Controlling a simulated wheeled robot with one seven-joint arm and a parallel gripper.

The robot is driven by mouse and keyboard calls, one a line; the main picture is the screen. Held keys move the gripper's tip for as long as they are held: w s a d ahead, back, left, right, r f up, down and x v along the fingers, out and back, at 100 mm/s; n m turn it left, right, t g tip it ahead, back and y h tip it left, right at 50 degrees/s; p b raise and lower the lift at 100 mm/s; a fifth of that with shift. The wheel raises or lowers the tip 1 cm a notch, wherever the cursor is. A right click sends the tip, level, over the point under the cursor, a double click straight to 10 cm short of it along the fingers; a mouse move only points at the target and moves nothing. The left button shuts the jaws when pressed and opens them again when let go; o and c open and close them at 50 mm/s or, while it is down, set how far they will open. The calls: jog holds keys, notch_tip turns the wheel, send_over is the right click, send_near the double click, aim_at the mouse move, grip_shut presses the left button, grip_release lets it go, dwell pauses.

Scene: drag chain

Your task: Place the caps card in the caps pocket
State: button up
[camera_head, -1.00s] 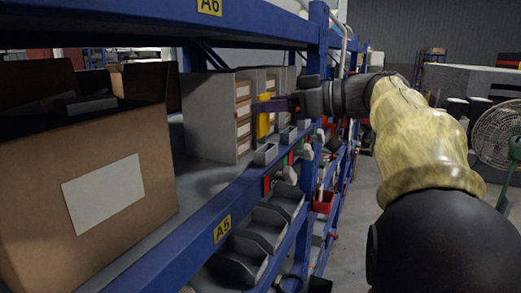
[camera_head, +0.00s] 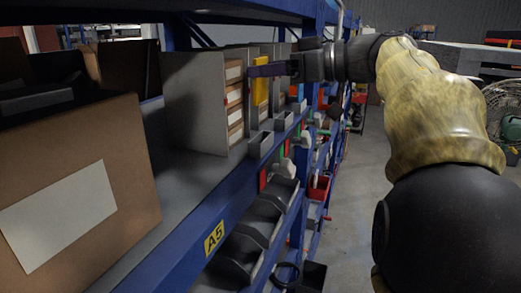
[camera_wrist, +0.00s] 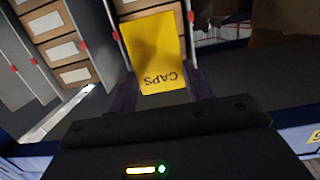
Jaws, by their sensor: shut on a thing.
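The yellow caps card (camera_head: 260,88) hangs upright at the front of the grey dividers on the upper shelf. My gripper (camera_head: 257,72) is shut on it from the right. In the wrist view the card (camera_wrist: 157,52) sits between the two dark fingers of my gripper (camera_wrist: 162,88), and its word CAPS reads upside down. Small grey open pockets line the shelf's front edge, one (camera_head: 261,145) nearer and one (camera_head: 283,121) farther. I cannot tell which is the caps pocket.
Labelled brown drawers (camera_head: 235,115) stand in grey dividers (camera_head: 190,95) behind the card. A large cardboard box (camera_head: 90,150) fills the left of the blue shelf (camera_head: 215,205). Lower grey bins (camera_head: 235,255) sit below. The aisle floor (camera_head: 345,220) is open.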

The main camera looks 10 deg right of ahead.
aim_at(262, 101)
notch_tip(262, 101, down, 5)
jog(key=shift+f+p, duration=0.1)
jog(key=shift+p, duration=0.3)
jog(key=shift+w+f, duration=0.15)
jog(key=shift+f, duration=0.25)
jog(key=shift+f+p, duration=0.5)
jog(key=shift+f, duration=1.55)
jog(key=shift+f, duration=0.1)
